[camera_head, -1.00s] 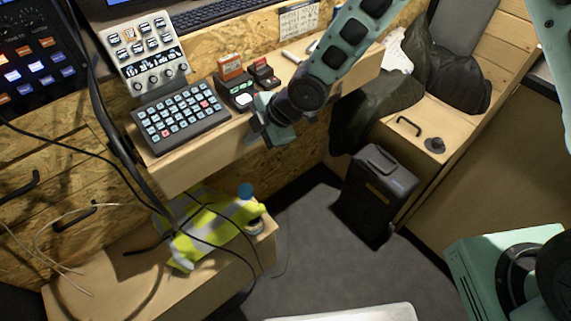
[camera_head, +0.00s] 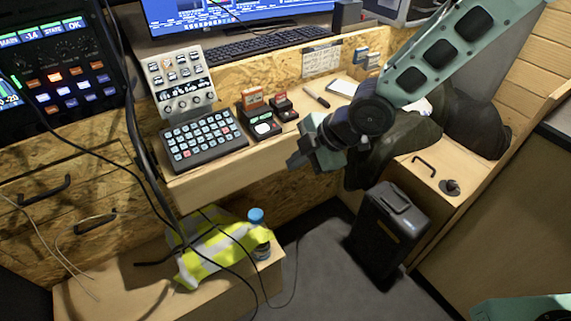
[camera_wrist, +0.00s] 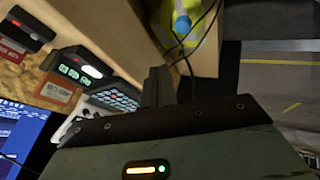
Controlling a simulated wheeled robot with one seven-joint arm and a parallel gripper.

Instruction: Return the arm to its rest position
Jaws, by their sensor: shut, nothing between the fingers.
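My teal arm reaches in from the upper right in the head view. My gripper (camera_head: 303,158) is shut and empty, just off the front edge of the wooden desk (camera_head: 190,190), right of the black button keypad (camera_head: 203,139). The fingers look apart from the desk and from everything on it. In the wrist view my gripper (camera_wrist: 158,88) points toward the desk edge, with the card readers to the left and the yellow vest (camera_wrist: 190,12) beyond. The wrist housing hides the lower part of that view.
A yellow vest (camera_head: 215,250) and a bottle (camera_head: 257,217) sit on the low bench. A black case (camera_head: 388,235) stands on the floor. Cables hang at left.

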